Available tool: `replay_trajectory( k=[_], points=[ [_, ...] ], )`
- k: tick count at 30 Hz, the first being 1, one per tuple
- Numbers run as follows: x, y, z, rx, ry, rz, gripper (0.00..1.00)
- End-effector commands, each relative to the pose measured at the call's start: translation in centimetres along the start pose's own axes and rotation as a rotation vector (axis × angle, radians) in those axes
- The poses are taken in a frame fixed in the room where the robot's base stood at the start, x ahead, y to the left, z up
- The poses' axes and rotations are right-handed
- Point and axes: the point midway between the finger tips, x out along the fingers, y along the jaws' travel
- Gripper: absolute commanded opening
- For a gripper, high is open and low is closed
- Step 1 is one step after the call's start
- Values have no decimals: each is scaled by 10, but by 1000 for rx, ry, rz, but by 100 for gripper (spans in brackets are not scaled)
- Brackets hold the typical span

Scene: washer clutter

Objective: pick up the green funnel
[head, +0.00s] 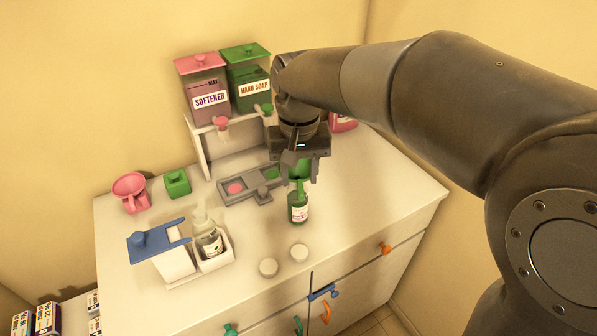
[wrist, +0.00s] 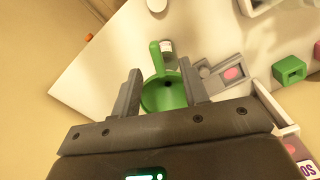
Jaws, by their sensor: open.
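The green funnel (head: 301,167) has a round bowl and a handle. It appears to sit upright at the mouth of a small green bottle (head: 298,208) with a white label, though the exact contact at the neck is hard to see. My gripper (head: 303,172) is open and points down over the funnel. In the wrist view the funnel's bowl (wrist: 165,95) lies between the two spread fingers (wrist: 160,82), with its handle pointing away from the palm. The near part of the bowl is hidden by my gripper.
A grey tray (head: 236,199) with pink and green parts is left of the bottle. Behind stand a softener dispenser (head: 207,92) and a hand soap dispenser (head: 248,80) on a white stand. The countertop right of the bottle is clear.

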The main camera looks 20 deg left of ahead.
Motion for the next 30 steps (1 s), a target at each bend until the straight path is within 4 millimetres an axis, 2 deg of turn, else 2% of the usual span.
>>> replay_trajectory(
  k=[3, 8, 18, 26, 30],
  points=[
    [15, 0, 0, -1, -2, 1, 41],
    [26, 0, -1, -1, -1, 0, 41],
    [70, 2, -8, -1, -2, 1, 41],
    [72, 2, -8, 0, 2, 0, 41],
    [72, 2, -8, 0, 1, 0, 30]
  ],
)
